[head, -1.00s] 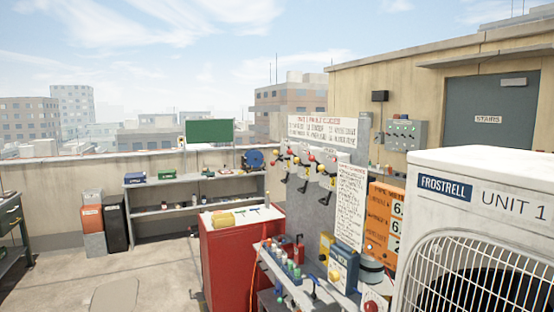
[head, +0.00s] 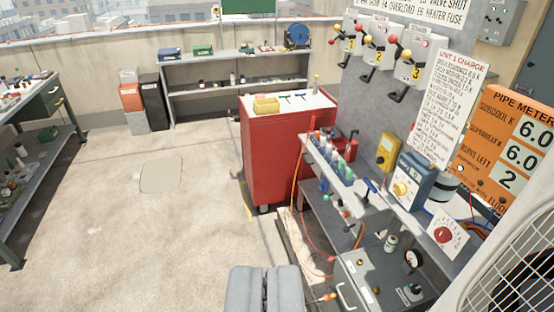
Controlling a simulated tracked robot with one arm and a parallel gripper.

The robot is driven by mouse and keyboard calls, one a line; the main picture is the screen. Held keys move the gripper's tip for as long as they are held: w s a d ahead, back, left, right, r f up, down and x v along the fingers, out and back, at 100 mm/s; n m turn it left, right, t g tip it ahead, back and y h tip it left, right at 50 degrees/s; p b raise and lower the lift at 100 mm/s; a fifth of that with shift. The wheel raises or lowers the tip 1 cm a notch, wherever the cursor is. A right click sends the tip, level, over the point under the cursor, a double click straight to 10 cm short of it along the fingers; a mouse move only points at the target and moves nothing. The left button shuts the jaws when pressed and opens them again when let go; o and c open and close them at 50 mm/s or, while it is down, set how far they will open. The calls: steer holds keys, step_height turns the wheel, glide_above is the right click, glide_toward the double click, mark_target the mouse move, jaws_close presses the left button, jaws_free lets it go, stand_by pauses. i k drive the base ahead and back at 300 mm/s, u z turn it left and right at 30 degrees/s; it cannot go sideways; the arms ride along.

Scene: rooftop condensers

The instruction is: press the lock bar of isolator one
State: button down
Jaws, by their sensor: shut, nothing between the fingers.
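Three pale grey isolator boxes hang in a row on a grey upright panel in the head view. Isolator one (head: 347,44), marked 1, is the leftmost, with red and yellow knobs and a black lever below. Isolator two (head: 378,53) and isolator three (head: 412,68) stand to its right. The lock bar of isolator one is too small to make out for certain. My gripper (head: 264,289) shows at the bottom edge with its two grey fingers together and empty. It is well below the isolators in the picture, apart from them.
A red cabinet (head: 268,160) stands left of the panel. A narrow shelf (head: 345,186) with bottles and meters runs below the isolators. An orange meter board (head: 508,150) and a white condenser's grille (head: 520,255) are at right. The concrete floor at left (head: 150,220) is clear.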

mark_target(337, 28)
steer(key=u, duration=0.4)
steer(key=i, duration=2.6)
steer(key=z, duration=0.35)
steer(key=i, duration=1.35)
steer(key=z, duration=0.3)
